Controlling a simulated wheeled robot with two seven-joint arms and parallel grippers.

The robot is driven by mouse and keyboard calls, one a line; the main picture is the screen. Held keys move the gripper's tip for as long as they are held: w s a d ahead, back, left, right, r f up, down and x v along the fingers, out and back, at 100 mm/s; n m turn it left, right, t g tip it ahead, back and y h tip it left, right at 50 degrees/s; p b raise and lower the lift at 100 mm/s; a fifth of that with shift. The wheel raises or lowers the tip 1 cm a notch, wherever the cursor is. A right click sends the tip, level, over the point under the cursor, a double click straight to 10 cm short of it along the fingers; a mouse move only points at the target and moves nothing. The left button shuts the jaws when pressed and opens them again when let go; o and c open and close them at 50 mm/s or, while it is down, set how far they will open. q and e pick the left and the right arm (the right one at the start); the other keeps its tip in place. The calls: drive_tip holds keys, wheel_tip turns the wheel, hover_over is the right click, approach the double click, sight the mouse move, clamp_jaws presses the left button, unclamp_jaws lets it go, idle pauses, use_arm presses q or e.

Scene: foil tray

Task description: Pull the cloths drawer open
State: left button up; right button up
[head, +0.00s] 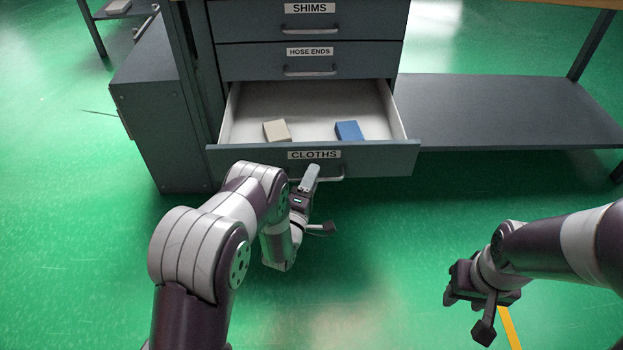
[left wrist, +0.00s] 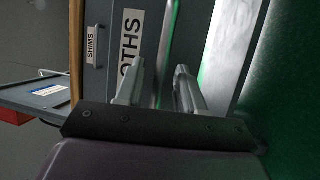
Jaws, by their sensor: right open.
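The cloths drawer (head: 235,154) stands pulled well out, with its label on the front. A beige block (head: 277,131) and a blue block (head: 349,131) lie inside it. My left gripper (head: 311,178) is at the drawer's handle (head: 335,178), just below the label, and hides part of it. In the left wrist view my two left fingers (left wrist: 158,88) stand apart beside the drawer front with its label (left wrist: 131,42); whether they press on the handle is unclear. My right gripper (head: 470,295) is open and empty over the floor, away from the drawer.
The hose ends drawer (head: 260,62) and the shims drawer (head: 260,20) above are closed. A grey cabinet side (head: 160,125) stands at the left. A low grey shelf (head: 500,110) extends to the right. The green floor in front is clear, with a yellow line (head: 510,328).

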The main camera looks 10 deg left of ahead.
use_arm(q)
drive_tip(key=p+v, duration=0.3)
drive_tip(key=v, duration=0.9)
drive_tip(key=shift+s+p, duration=0.35)
drive_tip(key=shift+p, duration=0.05)
drive_tip(key=shift+f, duration=0.1)
